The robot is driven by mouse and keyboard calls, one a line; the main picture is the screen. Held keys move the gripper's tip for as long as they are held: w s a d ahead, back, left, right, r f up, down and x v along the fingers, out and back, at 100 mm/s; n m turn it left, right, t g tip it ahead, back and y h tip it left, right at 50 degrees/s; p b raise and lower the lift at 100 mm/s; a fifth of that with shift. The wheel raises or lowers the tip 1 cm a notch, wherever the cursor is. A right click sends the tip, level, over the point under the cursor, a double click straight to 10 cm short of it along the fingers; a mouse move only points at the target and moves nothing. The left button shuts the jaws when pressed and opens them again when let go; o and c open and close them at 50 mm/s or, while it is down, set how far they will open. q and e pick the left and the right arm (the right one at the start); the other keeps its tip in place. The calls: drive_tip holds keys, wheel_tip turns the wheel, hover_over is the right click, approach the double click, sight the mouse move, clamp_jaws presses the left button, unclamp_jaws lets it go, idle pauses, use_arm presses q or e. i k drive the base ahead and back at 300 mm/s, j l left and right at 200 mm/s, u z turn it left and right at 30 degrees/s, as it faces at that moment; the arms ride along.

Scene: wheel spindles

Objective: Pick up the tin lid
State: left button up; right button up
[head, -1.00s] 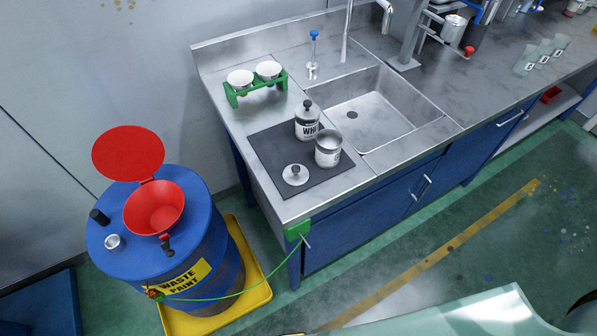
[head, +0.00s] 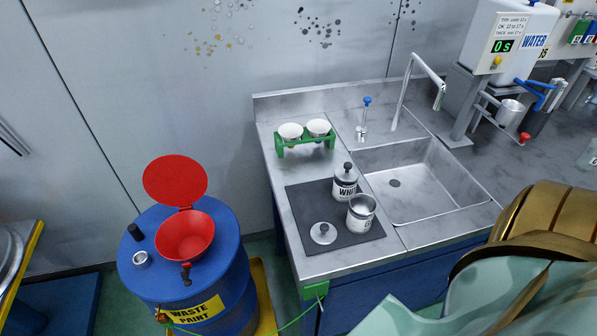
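The tin lid (head: 323,232), a flat silver disc with a knob on top, lies on the dark mat (head: 303,201) at the left end of the steel counter. An open tin (head: 361,213) stands just right of it on the mat. Behind that, a second tin (head: 344,182) marked "WH" has a knobbed lid on. Part of my own arm, gold and pale green, fills the lower right corner. Neither gripper's fingers show.
A sink (head: 395,182) lies right of the mat. A green rack (head: 305,142) with two white cups stands behind it. A blue waste paint drum (head: 218,262) with a red funnel (head: 186,236) stands left of the counter.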

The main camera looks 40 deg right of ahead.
sight(323, 233)
drive_tip(key=k+l+u, duration=0.8)
drive_tip(key=k+l, duration=0.35)
drive_tip(key=i, duration=0.3)
